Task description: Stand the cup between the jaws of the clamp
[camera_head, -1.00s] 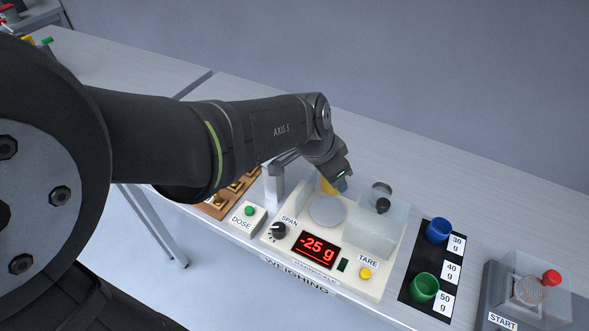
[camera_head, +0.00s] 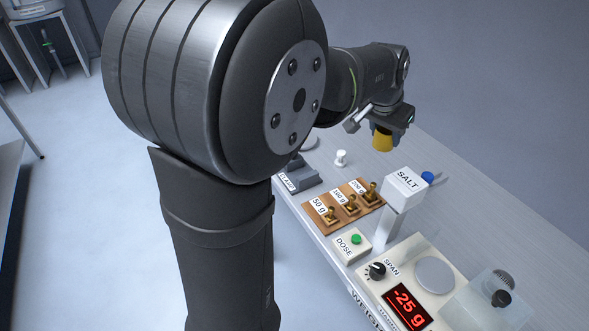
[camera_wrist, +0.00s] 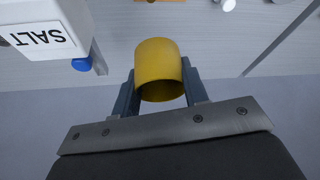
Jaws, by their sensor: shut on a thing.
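A yellow cup (camera_head: 383,138) is held by my gripper (camera_head: 384,122) above the bench, behind the brass weights in the head view. In the wrist view the yellow cup (camera_wrist: 159,68) sits between the two dark fingers of my gripper (camera_wrist: 158,92), which are shut on its sides. The cup's open end faces the camera. The clamp (camera_head: 298,177) is a grey block with a partly readable label at the left of the bench. My arm hides part of it, and its jaws cannot be made out clearly.
A wooden rack (camera_head: 345,207) of brass weights stands between the clamp and the salt hopper (camera_head: 404,188). A small white knob-shaped object (camera_head: 341,158) stands behind the rack. The DOSE box (camera_head: 350,246) and the scale (camera_head: 435,275), reading -25 g, are nearer the right.

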